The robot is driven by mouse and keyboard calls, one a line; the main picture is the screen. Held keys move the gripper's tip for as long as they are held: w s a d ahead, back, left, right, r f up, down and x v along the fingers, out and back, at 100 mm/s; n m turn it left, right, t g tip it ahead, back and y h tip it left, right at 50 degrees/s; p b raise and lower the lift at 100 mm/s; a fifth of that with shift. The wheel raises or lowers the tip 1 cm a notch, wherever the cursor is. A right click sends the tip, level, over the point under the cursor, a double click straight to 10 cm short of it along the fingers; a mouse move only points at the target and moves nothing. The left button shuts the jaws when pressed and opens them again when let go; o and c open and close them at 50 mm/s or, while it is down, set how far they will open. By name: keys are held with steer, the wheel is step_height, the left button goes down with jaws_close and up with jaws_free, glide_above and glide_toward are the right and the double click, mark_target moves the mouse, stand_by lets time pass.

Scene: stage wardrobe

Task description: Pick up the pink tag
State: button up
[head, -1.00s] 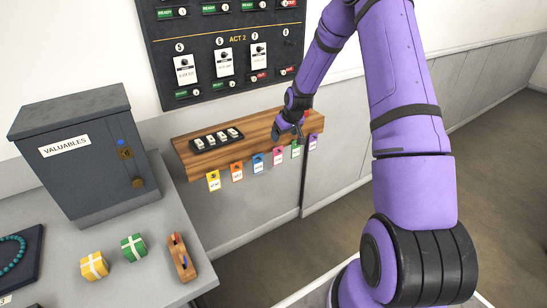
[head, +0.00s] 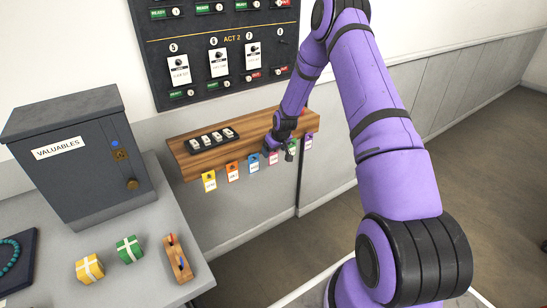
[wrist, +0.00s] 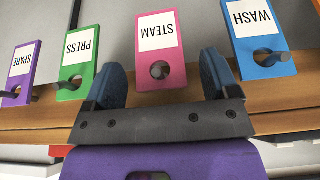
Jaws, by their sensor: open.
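The pink tag (wrist: 160,58) reads "STEAM" and hangs by its hole from a peg on the wooden rack. In the wrist view it is upside down and lies between the two blue fingers of my open gripper (wrist: 163,82), with clear space on both sides. In the head view the pink tag (head: 273,158) hangs under the rack's front edge, partly hidden by my gripper (head: 280,150). The blue "WASH" tag (wrist: 256,38) and green "PRESS" tag (wrist: 78,62) hang on either side of it, close to the fingers.
The wooden rack (head: 195,165) also holds yellow (head: 209,182), orange (head: 232,172) and purple (head: 308,142) tags, plus a black tray (head: 211,140) on top. A counter with a grey valuables box (head: 80,140) and small parcels stands left. Floor at right is clear.

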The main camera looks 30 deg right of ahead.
steer(key=shift+c, duration=0.5)
steer(key=c, duration=0.9)
steer(key=shift+w+r, duration=0.1)
